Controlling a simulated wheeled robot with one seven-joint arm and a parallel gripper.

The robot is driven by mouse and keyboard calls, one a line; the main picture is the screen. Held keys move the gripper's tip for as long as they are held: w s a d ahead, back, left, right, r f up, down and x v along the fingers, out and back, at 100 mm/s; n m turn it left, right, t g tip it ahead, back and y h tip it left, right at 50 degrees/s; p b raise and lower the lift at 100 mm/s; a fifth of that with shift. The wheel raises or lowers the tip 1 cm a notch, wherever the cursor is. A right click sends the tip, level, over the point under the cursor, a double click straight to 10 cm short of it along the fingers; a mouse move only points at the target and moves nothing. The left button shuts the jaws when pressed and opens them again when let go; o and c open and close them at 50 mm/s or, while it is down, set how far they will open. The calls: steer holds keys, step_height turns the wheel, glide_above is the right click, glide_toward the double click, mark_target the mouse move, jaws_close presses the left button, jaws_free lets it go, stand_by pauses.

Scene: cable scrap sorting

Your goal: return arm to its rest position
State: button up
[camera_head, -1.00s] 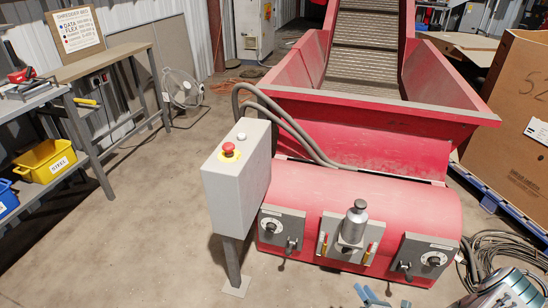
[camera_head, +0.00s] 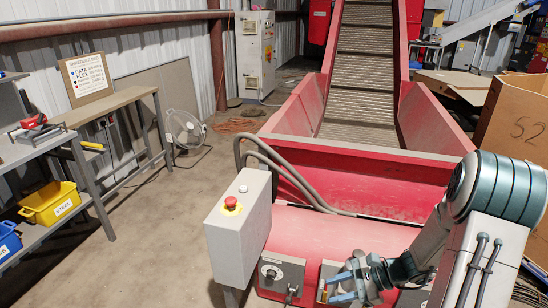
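My arm (camera_head: 430,240) shows at the lower right, bent up with a large teal joint and a pale link. My gripper (camera_head: 332,288) is at the lower middle, pointing left, in front of the red machine's (camera_head: 325,235) front panels. Its two light-blue fingers look spread apart, with nothing seen between them. The arm and gripper hide the right part of the machine's front.
A grey control box (camera_head: 238,235) with a red button stands left of the gripper. A cardboard box (camera_head: 515,120) is at the right. A workbench (camera_head: 115,105), a shelf with a yellow bin (camera_head: 50,203) and a fan (camera_head: 185,128) are at the left, with open floor between.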

steer(key=s+r+n+h+p, duration=0.4)
steer(key=s+r+n, duration=0.3)
steer(key=r, duration=0.6)
steer(key=s+a+r+n+t+h+p, duration=0.1)
steer(key=s+r+n+h+p, duration=0.3)
steer(key=r, duration=0.9)
steer(key=shift+s+a+r+n+h, duration=0.3)
steer(key=shift+s+n+h, duration=1.3)
steer(key=shift+n, duration=1)
steer(key=shift+w, duration=0.15)
